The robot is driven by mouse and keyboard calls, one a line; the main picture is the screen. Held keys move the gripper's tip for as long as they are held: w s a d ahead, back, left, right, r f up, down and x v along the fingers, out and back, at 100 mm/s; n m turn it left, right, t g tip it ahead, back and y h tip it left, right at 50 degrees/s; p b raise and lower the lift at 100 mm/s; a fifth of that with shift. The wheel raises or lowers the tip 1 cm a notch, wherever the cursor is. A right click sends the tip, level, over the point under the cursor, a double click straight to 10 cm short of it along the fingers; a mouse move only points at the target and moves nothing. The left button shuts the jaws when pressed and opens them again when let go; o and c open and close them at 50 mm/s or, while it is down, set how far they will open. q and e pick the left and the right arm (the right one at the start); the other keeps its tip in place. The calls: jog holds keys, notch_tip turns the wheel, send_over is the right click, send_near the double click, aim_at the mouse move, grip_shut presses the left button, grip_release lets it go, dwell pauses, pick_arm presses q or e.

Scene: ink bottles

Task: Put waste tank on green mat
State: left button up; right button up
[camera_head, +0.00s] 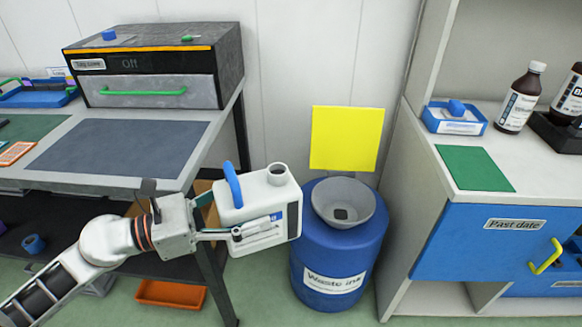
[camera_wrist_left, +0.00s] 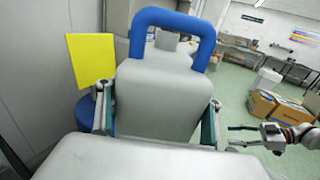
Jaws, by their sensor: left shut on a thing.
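My left gripper (camera_head: 222,222) is shut on a white tank (camera_head: 272,192) with a blue handle and a short open spout. It holds the tank in the air, beside the blue waste ink barrel (camera_head: 338,245) and past the table's right edge. In the left wrist view the tank (camera_wrist_left: 160,100) sits between the two fingers. A bright green mat (camera_head: 475,168) lies bare on the right counter. A darker green mat (camera_head: 30,129) lies at the far left of the table. My right gripper (camera_wrist_left: 262,136) shows in the left wrist view, its fingers apart and empty.
The barrel has a grey funnel (camera_head: 343,200) on top and a yellow panel (camera_head: 346,138) behind it. Brown bottles (camera_head: 521,98) and a blue tray (camera_head: 454,118) stand behind the bright green mat. A grey machine (camera_head: 150,65) stands on the left table. Cardboard boxes (camera_wrist_left: 276,110) stand on the floor.

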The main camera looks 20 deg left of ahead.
aim_at(221, 211)
pick_arm(q)
jog(key=shift+m+g+h, duration=0.8)
jog(key=shift+g, duration=0.1)
jog(key=s+r, duration=0.1)
jog(key=s, duration=0.1)
jog(key=s+a+r, duration=0.1)
jog(key=s, duration=0.1)
jog(key=s+r, duration=0.1)
jog(key=s, duration=0.1)
jog(key=shift+s+a+r, duration=0.2)
jog(key=shift+a+r, duration=0.1)
jog(key=shift+r, duration=0.45)
pick_arm(e)
jog(key=shift+s+f, duration=0.15)
jog(key=shift+s, duration=0.05)
pick_arm(q)
jog(key=shift+a+r, duration=0.1)
jog(key=shift+f, duration=0.35)
pick_arm(e)
jog(key=c, duration=0.6)
pick_arm(q)
jog(key=shift+w+d+f, duration=0.1)
jog(key=shift+d, duration=0.1)
pick_arm(e)
jog(key=shift+d, duration=0.1)
